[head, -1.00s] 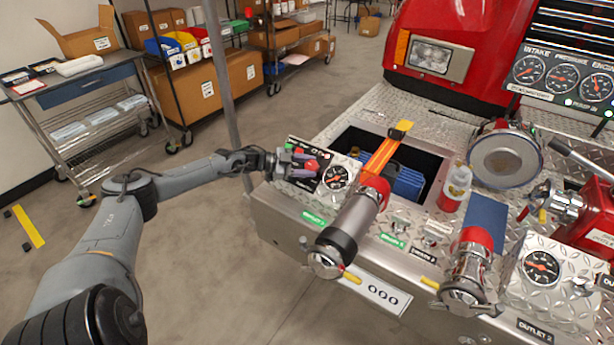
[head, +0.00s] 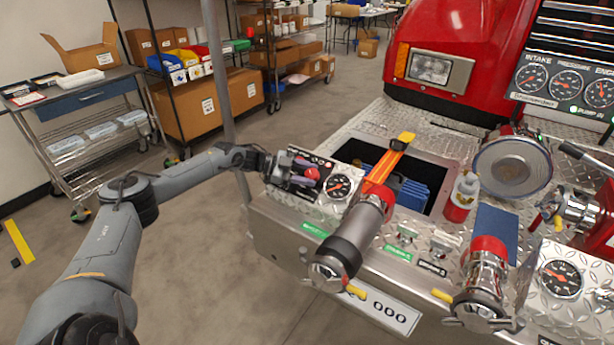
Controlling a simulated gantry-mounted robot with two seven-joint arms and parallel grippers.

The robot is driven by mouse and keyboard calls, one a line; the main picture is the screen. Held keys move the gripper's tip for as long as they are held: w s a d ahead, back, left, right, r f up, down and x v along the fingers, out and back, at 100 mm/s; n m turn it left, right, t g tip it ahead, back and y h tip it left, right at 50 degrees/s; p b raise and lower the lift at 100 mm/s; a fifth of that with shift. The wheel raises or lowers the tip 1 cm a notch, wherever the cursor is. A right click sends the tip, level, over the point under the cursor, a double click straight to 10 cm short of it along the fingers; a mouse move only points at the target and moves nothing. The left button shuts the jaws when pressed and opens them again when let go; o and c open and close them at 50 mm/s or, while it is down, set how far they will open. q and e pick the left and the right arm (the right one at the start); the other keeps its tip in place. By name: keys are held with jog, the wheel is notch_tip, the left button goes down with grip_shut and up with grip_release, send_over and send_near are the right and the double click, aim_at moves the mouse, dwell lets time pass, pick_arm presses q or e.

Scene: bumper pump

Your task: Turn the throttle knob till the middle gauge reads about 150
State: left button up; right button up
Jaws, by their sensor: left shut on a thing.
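The red throttle knob (head: 313,174) sits on a dark panel (head: 308,195) at the left end of the pump deck. My left gripper (head: 305,174) reaches it from the left and is shut on it, with its purple-grey fingers at either side. The fingers hide part of the knob. The middle gauge (head: 567,83) is in the row of three on the upright panel at upper right, under the word PRESSURE. Its needle is too small to read surely. My right gripper is not in view.
A round gauge (head: 339,186) sits just right of the knob. A thin grey post (head: 220,75) rises behind my left arm.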

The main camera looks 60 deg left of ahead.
aim_at(307, 172)
pick_arm(q)
jog(key=o, duration=1.1)
jog(key=shift+c, duration=0.2)
jog(key=shift+r+p, duration=0.35)
jog(key=shift+r, duration=0.3)
notch_tip(307, 172, up, 3)
jog(key=shift+f+p, duration=0.1)
jog(key=shift+p, duration=0.45)
jog(key=w+d+r+p, duration=0.3)
jog(key=d+r, duration=0.4)
jog(key=d, duration=0.4)
jog(key=shift+w+p, duration=0.4)
